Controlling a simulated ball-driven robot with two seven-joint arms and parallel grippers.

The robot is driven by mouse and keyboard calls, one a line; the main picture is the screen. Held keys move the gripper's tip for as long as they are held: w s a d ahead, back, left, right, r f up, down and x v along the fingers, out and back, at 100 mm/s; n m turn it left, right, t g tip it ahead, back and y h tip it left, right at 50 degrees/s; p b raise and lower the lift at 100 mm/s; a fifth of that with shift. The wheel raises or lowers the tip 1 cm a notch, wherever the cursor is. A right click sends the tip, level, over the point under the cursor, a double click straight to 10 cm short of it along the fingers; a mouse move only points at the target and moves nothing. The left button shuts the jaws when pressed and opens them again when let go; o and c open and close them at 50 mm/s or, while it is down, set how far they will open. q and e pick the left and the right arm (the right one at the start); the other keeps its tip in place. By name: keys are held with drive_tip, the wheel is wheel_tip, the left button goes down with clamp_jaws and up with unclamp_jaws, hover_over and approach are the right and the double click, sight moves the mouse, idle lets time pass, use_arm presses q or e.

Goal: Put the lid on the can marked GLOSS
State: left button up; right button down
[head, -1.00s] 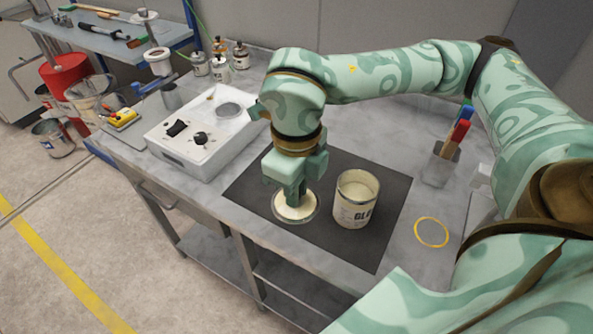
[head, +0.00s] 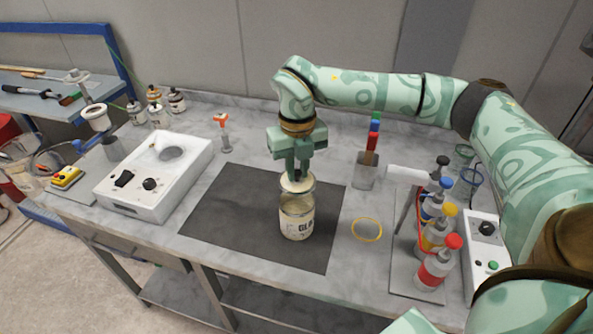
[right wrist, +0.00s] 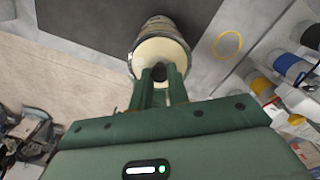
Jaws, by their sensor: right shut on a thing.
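The can marked GLOSS (head: 297,224) stands upright on the dark mat, its label facing the front. My right gripper (head: 297,171) is directly above it, pointing down, shut on the cream round lid (head: 297,185). The lid is level over the can's mouth; I cannot tell whether it touches the rim. In the right wrist view the fingers (right wrist: 159,80) grip the lid's dark knob, and the lid (right wrist: 165,55) covers most of the can's top, with the can's side (right wrist: 160,27) showing beyond. My left gripper is not in view.
The dark mat (head: 235,215) is otherwise clear. A yellow ring (head: 366,230) lies right of the can. A rack of colour-capped bottles (head: 432,268) and a brush holder (head: 364,172) stand further right. A white device (head: 155,175) stands left.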

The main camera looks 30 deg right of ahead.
sight(297, 181)
wheel_tip(297, 181, down, 4)
drive_tip(key=b, duration=0.3)
drive_tip(key=shift+b, duration=0.3)
drive_tip(key=shift+f, duration=0.8)
drive_tip(key=shift+r+p, duration=0.1)
drive_tip(key=shift+p, duration=0.45)
drive_tip(key=shift+f, duration=0.25)
idle(1.0)
drive_tip(key=shift+p, duration=0.55)
idle(0.4)
drive_tip(key=c, duration=0.8)
unclamp_jaws()
